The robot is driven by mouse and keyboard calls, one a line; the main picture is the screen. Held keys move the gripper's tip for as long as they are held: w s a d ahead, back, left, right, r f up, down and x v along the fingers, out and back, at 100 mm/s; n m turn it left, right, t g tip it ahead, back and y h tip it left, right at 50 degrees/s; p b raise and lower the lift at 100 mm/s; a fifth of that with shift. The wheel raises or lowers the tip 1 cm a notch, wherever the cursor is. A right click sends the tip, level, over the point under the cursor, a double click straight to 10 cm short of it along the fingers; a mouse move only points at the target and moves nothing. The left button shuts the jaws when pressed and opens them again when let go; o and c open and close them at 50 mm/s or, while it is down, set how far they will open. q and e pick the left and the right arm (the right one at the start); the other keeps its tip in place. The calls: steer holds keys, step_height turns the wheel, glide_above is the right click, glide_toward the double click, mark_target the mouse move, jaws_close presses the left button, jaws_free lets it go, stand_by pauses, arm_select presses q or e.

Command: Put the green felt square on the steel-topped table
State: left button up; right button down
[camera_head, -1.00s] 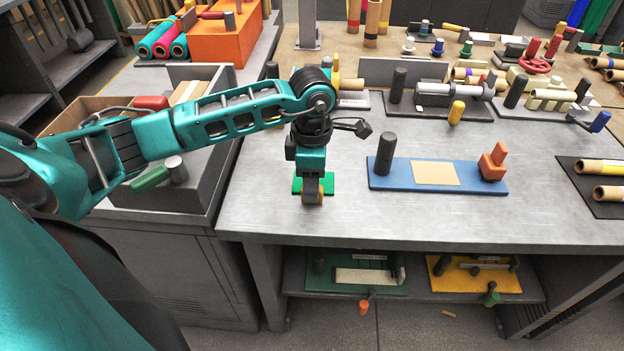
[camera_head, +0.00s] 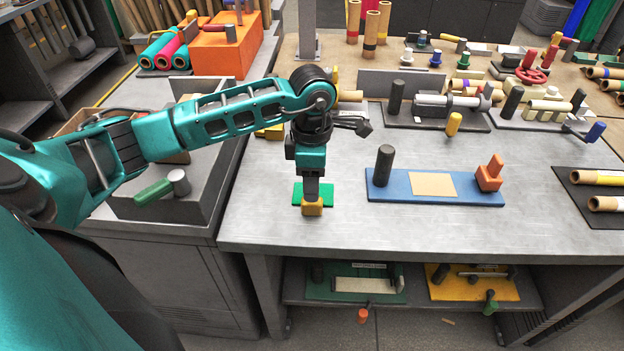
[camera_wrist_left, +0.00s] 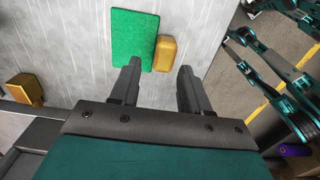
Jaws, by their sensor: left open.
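The green felt square (camera_head: 300,195) lies flat on the steel-topped table (camera_head: 260,228), near its front left. A gold block (camera_head: 312,209) sits at the felt's near edge; I cannot tell whether it rests partly on the felt. My left gripper (camera_head: 312,196) points down above the block and hides part of the felt. In the left wrist view, the felt (camera_wrist_left: 133,38) lies beyond the open fingers (camera_wrist_left: 158,86), mostly to the left, and the gold block (camera_wrist_left: 167,54) stands at its right edge. Nothing is between the fingers. My right gripper is not in view.
A blue board (camera_head: 395,186) with a black post and an orange block lies to the right. Clamping fixtures (camera_head: 440,105) stand behind it. A black mat with rolls (camera_head: 590,190) is at the right edge. A grey tray (camera_head: 200,205) stands left. The table's front strip is clear.

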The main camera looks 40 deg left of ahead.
arm_select(q)
steer(key=shift+w+r+p, duration=0.15)
steer(key=shift+r+p, duration=0.2)
steer(key=shift+r, duration=0.35)
steer(key=shift+a+r, duration=0.1)
steer(key=shift+o, duration=0.4)
steer(key=o, duration=0.5)
step_height(320, 180, up, 13)
steer(key=shift+f, duration=0.1)
